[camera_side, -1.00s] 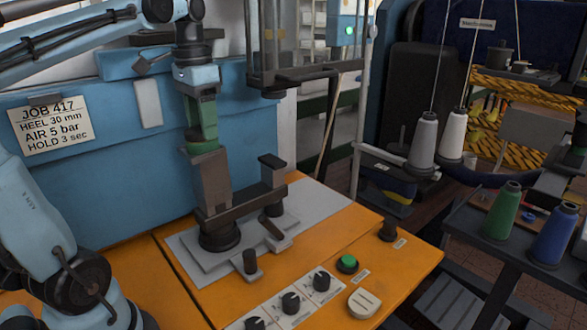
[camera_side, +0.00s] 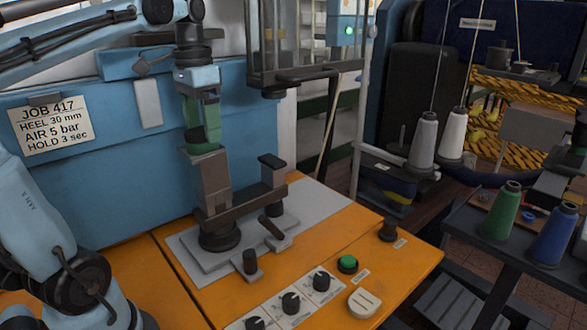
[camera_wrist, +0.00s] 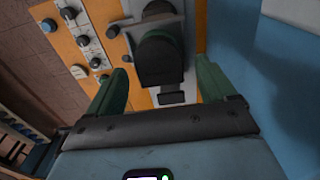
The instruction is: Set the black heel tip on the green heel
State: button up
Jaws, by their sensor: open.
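My gripper (camera_wrist: 158,92) is open, with its green fingers apart on either side of the work in the wrist view. In the side view my gripper (camera_side: 200,130) is low over the top of the grey post. The black heel tip (camera_wrist: 158,62) lies between and beyond the fingers in the wrist view, with no finger seen touching it. Dark green of the green heel (camera_wrist: 168,34) shows at its edge, beneath it. The fingers hide most of the heel and tip in the side view, so the contact between them cannot be seen.
The grey post (camera_side: 214,180) stands on a dark fixture with a shorter arm (camera_side: 272,165) at right. Knobs (camera_side: 291,302) and a green button (camera_side: 347,264) sit on the orange bench (camera_side: 400,270). A blue panel (camera_side: 90,185) rises close behind.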

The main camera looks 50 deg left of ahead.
notch_tip(320, 180, up, 12)
dwell(0.6)
jog(key=shift+s, duration=0.1)
jog(key=w+d+f+t+h, duration=0.25)
jog(key=d+f, duration=0.45)
jog(key=d, duration=0.4)
jog(key=d+f+t+y, duration=0.1)
jog(key=d+f+t, duration=0.1)
jog(key=f, duration=0.7)
jog(key=s+d+f+t+y, duration=0.1)
jog(key=d+f+t, duration=0.1)
jog(key=f, duration=0.8)
